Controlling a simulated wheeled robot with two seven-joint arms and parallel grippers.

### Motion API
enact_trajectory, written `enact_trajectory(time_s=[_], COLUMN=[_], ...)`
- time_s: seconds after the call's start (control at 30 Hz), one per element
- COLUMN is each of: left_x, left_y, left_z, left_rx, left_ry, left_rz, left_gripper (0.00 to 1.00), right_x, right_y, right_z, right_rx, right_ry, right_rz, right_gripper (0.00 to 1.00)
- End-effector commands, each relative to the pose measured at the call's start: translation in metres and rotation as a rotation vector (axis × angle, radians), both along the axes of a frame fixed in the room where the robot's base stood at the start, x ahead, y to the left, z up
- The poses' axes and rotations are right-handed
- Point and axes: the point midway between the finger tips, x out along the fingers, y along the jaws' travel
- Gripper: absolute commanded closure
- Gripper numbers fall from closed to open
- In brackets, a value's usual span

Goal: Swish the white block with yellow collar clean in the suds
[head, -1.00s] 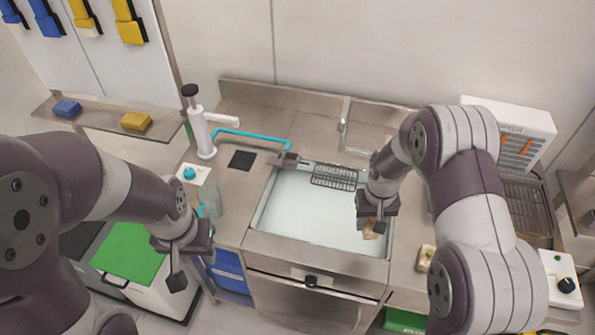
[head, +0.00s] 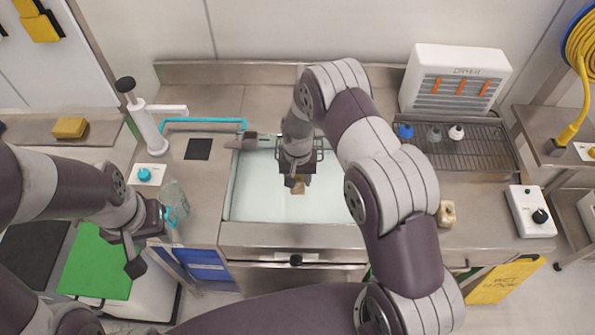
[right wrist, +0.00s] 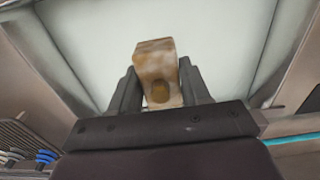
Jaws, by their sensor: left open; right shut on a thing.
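My right gripper (head: 297,183) is over the sink basin of pale suds (head: 255,190). It is shut on a small block (head: 298,188), which points down toward the suds. In the right wrist view the block (right wrist: 156,62) sits between the fingers and looks whitish with brown stains and a dark brown patch. I cannot make out a yellow collar on it. I cannot tell whether its lower end touches the liquid. My left gripper (head: 146,246) is open and empty, left of the sink, near the green lid.
A beige stained block (head: 446,214) lies on the counter right of the sink. A rack (head: 470,150) holding several small items stands before the dryer (head: 455,80). A clear jar (head: 173,200) and a white pump (head: 146,125) stand left of the sink.

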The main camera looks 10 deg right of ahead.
Motion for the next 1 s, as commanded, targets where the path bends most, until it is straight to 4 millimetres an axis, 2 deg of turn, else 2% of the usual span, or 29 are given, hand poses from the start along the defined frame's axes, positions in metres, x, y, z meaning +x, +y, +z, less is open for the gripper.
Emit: enact_trajectory(time_s=[0.03, 0.37, 0.6, 0.8, 1.0], left_x=[0.0, 0.0, 0.0, 0.0, 0.0], left_y=[0.0, 0.0, 0.0, 0.0, 0.0], left_z=[-0.014, -0.057, -0.097, -0.12, -0.128], left_rx=[0.0, 0.0, 0.0, 0.0, 0.0], left_ry=[0.0, -0.001, 0.0, -0.001, -0.001], left_rz=[0.0, 0.0, 0.0, 0.0, 0.0], left_gripper=[0.57, 0.57, 0.57, 0.57, 0.57], right_x=[0.0, 0.0, 0.0, 0.0, 0.0], right_y=[0.0, 0.0, 0.0, 0.0, 0.0], right_z=[-0.017, -0.08, -0.127, -0.156, -0.167], right_rx=[0.0, 0.0, 0.0, 0.0, 0.001], right_ry=[0.0, 0.0, -0.001, -0.001, -0.001], right_rz=[0.0, 0.001, 0.001, 0.001, 0.001], right_gripper=[0.86, 0.86, 0.86, 0.86, 0.86])
